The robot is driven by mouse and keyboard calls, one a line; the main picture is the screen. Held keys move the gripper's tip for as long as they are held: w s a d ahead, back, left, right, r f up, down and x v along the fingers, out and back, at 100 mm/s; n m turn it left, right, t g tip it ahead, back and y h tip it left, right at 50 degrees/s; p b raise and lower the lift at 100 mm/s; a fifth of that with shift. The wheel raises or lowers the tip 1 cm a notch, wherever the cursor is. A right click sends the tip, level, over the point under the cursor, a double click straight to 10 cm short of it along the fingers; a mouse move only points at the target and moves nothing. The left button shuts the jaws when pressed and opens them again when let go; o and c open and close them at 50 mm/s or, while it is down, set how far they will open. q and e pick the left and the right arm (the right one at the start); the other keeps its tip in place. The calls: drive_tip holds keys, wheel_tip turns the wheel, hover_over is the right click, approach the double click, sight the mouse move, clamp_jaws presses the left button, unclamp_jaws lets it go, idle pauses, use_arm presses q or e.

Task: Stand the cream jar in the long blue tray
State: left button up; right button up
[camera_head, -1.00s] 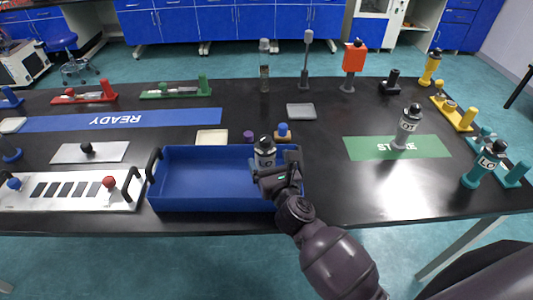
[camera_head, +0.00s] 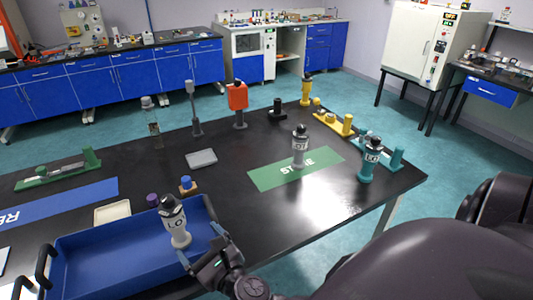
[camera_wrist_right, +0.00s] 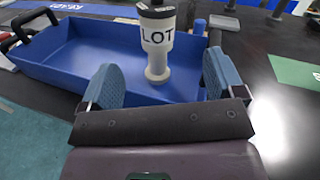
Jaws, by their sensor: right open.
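The cream jar (camera_head: 174,222), pale with a black cap and a LOT label, stands upright inside the long blue tray (camera_head: 100,250), near its right end. It also shows in the right wrist view (camera_wrist_right: 157,40), with its narrow foot on the tray floor. My right gripper (camera_head: 203,247) is open and empty at the tray's near right corner. In the wrist view its two blue fingers (camera_wrist_right: 162,85) are spread wide, with the jar beyond and between them, apart from both. My left gripper is not in view.
A grey jar (camera_head: 300,147) stands on the green STORE mat (camera_head: 268,178), and a teal jar (camera_head: 369,160) stands to its right. A small blue-topped piece (camera_head: 187,184) and a purple cap (camera_head: 152,200) sit just behind the tray. The table's right front is clear.

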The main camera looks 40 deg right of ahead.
drive_tip(key=s+d+f+n+g, duration=0.3)
drive_tip(key=s+d+f+n, duration=0.2)
drive_tip(key=n, duration=1.2)
drive_tip(key=s+d+f+n+g, duration=0.4)
drive_tip(key=s+f+n, duration=0.5)
drive_tip(key=n, duration=0.8)
wheel_tip(320, 180, down, 2)
drive_tip(key=shift+s+d+f+n, duration=0.1)
drive_tip(key=shift+s+d+n, duration=0.2)
drive_tip(key=shift+s+d, duration=0.05)
